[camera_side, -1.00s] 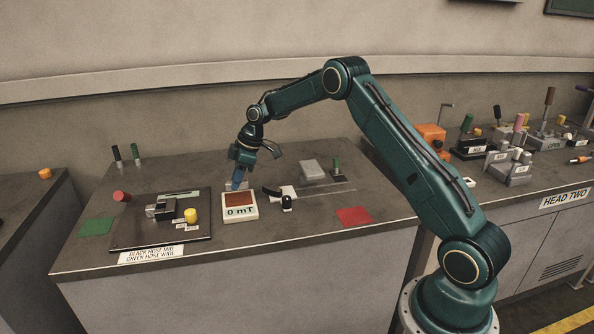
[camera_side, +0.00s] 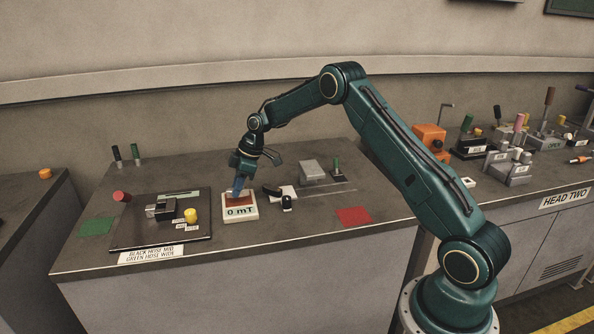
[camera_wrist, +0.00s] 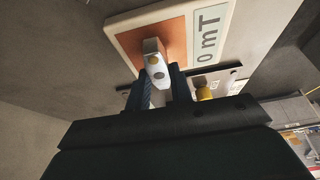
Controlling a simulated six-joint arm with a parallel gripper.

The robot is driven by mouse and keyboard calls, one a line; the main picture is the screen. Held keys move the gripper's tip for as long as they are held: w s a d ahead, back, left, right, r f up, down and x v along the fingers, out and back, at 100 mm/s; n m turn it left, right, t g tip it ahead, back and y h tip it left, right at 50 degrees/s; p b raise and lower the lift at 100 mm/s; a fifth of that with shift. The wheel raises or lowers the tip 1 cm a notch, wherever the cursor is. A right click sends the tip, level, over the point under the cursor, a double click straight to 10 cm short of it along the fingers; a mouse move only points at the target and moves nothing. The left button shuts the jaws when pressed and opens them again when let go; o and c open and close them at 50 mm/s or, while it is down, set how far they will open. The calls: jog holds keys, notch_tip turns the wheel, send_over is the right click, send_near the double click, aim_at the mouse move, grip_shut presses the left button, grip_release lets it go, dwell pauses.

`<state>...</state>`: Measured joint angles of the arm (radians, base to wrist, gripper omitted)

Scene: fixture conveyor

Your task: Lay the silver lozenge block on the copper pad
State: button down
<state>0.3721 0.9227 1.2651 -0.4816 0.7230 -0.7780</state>
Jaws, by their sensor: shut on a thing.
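The copper pad (camera_side: 247,198) is the top of a white box marked "0 mT" on the bench; it also shows in the wrist view (camera_wrist: 176,33). My gripper (camera_side: 237,195) points down over the pad's left part. In the wrist view its two fingers (camera_wrist: 159,90) are shut on the silver lozenge block (camera_wrist: 156,68), a pale piece with dark and yellowish round spots. The block's end lies in front of the copper face. Whether it touches the pad I cannot tell. In the side view the fingers hide the block.
Left of the pad is a dark plate (camera_side: 125,235) with a clamp and a yellow knob (camera_side: 190,215). Right of it are black-and-white pieces (camera_side: 287,200), a grey block (camera_side: 312,168) and a red mat (camera_side: 353,216). A green mat (camera_side: 96,227) lies far left.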

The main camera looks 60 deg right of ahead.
jog(key=shift+f, duration=0.55)
dwell(0.5)
jog(key=c, duration=1.2)
grip_release()
jog(key=shift+o, duration=0.2)
jog(key=v, duration=1.4)
